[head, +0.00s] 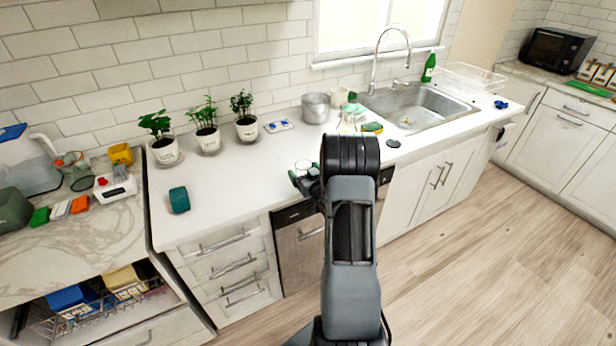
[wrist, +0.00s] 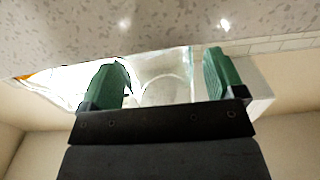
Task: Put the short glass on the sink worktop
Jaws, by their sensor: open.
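My gripper (head: 303,174) is over the front part of the white sink worktop (head: 235,178), left of the sink. Its green fingers stand apart in the wrist view (wrist: 168,82). A small, clear, pale shape, which looks like the short glass (head: 303,164), shows at the fingertips. In the wrist view a clear outline with a curved rim (wrist: 165,92) lies between the fingers, against a bright background. I cannot tell whether it touches the fingers or rests on the worktop. My arm hides part of the worktop edge.
The sink (head: 412,106) is right. A lower counter (head: 60,245) at left holds several items.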

